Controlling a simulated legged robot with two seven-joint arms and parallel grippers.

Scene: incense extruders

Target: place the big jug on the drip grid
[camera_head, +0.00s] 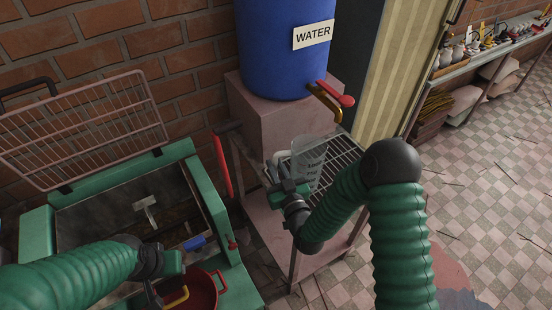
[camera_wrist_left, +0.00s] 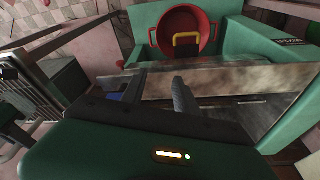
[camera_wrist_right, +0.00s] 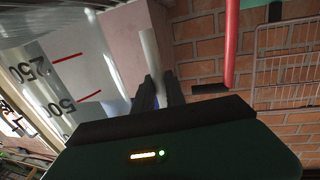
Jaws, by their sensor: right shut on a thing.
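The big jug (camera_head: 308,158) is clear with measuring marks and looks upright, under the water barrel's tap. My right gripper (camera_head: 282,176) is shut on its handle, at the jug's left side. In the right wrist view the jug (camera_wrist_right: 70,75) fills the left, with its handle (camera_wrist_right: 149,48) at my fingertips (camera_wrist_right: 158,90). The drip grid (camera_head: 346,163) is a wire rack beneath and right of the jug. Whether the jug's base touches it I cannot tell. My left gripper (camera_wrist_left: 158,90) is open and empty over the green machine.
The blue water barrel (camera_head: 285,45) stands on a pink block, its red-handled tap (camera_head: 328,100) close above the jug. The green machine (camera_head: 210,190) has a raised wire lid (camera_head: 85,130) and a red bowl (camera_head: 197,291). Floor at right is mostly clear.

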